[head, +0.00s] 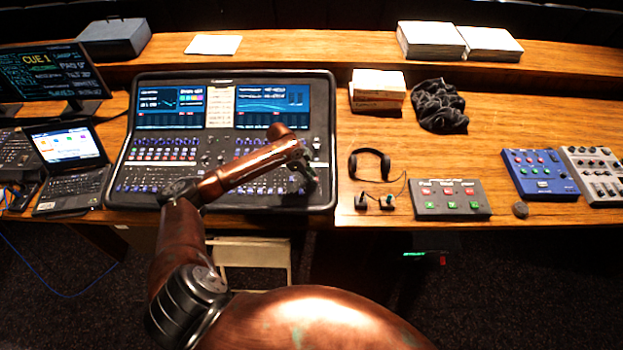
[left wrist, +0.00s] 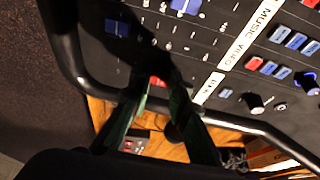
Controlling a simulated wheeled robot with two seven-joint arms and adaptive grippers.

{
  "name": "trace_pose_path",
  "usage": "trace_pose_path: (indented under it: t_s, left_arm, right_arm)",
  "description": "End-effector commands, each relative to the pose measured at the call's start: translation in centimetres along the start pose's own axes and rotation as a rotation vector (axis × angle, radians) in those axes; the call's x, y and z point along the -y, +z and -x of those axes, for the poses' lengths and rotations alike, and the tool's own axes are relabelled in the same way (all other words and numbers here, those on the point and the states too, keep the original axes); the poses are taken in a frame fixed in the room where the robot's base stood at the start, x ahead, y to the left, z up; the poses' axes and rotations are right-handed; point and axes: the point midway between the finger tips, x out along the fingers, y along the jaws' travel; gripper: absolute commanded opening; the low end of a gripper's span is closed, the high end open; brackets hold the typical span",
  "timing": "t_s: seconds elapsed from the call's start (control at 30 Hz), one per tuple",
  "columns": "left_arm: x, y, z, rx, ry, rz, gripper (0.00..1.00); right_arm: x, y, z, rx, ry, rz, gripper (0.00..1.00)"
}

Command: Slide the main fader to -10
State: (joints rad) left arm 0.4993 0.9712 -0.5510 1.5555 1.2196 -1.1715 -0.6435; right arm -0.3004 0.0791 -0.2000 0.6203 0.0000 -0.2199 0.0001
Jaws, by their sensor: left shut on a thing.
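The mixing desk (head: 222,150) is a large black console with two lit screens and rows of knobs and faders. My left arm reaches across its right half. My left gripper (head: 308,174) is low over the desk's right front part. In the left wrist view its two dark fingers (left wrist: 158,88) are shut on a small red fader cap (left wrist: 157,82), near the desk's rounded black edge rail. The fader's scale marks cannot be read, and the arm hides part of the fader area in the head view. My right gripper is not in view.
Blue fader caps (left wrist: 186,6) and a white label strip (left wrist: 236,52) lie near the gripper. To the desk's right are headphones (head: 370,153), a small grey button box (head: 450,200) and a blue box (head: 540,174). A laptop (head: 70,165) stands at left.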

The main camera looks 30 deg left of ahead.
Motion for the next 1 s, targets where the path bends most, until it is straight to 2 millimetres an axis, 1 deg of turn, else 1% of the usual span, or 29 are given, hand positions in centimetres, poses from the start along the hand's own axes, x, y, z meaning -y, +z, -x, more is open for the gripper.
trace_pose_path:
  t_s: [0.2,0.23,0.5,0.67,0.8,0.87,0.97,1.0]
  left_arm:
    - [0.0,-0.1,-0.1,-0.001,0.001,0.0,0.0]
    - [0.0,-0.1,-0.1,-0.001,0.001,0.0,0.17]
    - [0.0,0.0,0.0,-0.001,0.001,0.0,0.35]
    - [0.0,0.0,0.0,0.0,0.001,0.0,0.35]
    - [0.0,0.0,0.2,0.0,0.0,0.0,0.35]
    - [0.1,0.0,0.7,0.0,-0.001,-0.001,0.35]
    - [0.1,0.0,2.0,0.0,-0.002,-0.001,0.35]
    - [0.1,0.1,2.8,0.001,-0.002,-0.001,0.35]
  right_arm:
    - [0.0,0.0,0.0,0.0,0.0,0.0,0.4]
    - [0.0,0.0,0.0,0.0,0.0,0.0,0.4]
    - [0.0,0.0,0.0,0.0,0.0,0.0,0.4]
    - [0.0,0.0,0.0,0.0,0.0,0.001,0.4]
    - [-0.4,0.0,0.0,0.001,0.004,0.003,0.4]
    - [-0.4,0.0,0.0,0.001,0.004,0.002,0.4]
    - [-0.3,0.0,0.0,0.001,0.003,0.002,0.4]
    - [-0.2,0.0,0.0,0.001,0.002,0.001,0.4]
